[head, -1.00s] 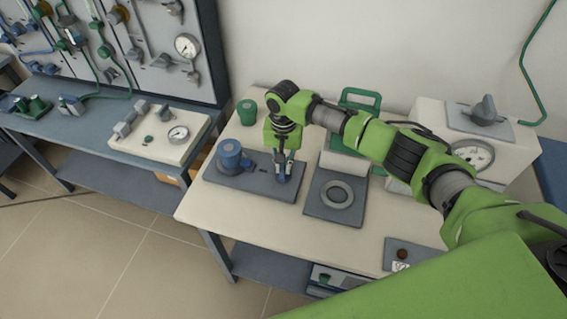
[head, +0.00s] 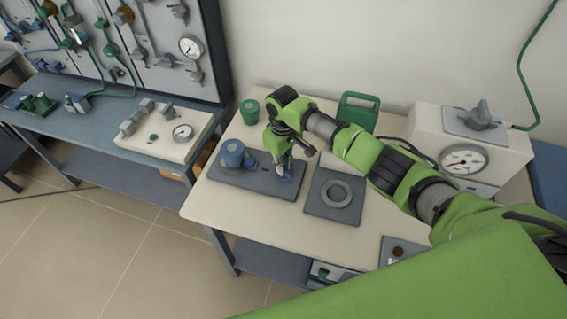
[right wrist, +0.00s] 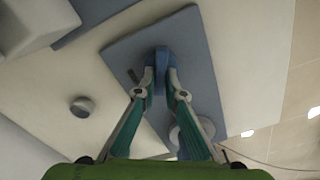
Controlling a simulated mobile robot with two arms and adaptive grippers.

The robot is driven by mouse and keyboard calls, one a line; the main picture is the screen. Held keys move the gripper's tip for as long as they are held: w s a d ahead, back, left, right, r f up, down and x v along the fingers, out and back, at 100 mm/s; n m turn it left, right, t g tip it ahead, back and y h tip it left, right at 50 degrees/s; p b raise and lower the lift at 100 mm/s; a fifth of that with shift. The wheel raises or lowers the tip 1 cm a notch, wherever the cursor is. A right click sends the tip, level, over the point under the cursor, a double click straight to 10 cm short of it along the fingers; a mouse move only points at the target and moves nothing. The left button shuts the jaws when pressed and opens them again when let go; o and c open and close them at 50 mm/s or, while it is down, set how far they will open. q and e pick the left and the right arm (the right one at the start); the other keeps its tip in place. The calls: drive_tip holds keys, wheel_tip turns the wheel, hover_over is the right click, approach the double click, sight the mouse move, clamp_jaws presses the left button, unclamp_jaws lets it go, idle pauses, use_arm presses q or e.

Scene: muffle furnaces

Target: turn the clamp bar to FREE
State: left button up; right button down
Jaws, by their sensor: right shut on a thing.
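The clamp bar is a blue bar (right wrist: 161,62) at the fingertips of my right gripper in the right wrist view. It stands on a dark grey-blue plate (head: 262,183), which lies on the pale table. My right gripper (head: 285,174) points down over the right part of this plate and is shut on the bar. The gripper also shows in the right wrist view (right wrist: 160,84), with one finger on each side of the bar. A blue round fixture (head: 233,155) stands on the plate's left part. No FREE mark is readable. My left gripper is not in view.
A square plate with a grey ring (head: 337,194) lies right of the clamp plate. A green cup (head: 249,112) and a green-handled item (head: 358,112) stand behind. A white box with a dial (head: 463,160) is at right. The table's front left is clear.

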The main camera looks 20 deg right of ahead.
drive_tip(key=n, duration=0.5)
drive_tip(key=shift+a+p, duration=0.15)
drive_tip(key=shift+p, duration=0.15)
drive_tip(key=shift+n, duration=0.4)
drive_tip(key=c, duration=2.1)
unclamp_jaws()
drive_tip(key=shift+s, duration=0.1)
drive_tip(key=shift+r, duration=0.1)
wheel_tip(320, 180, up, 12)
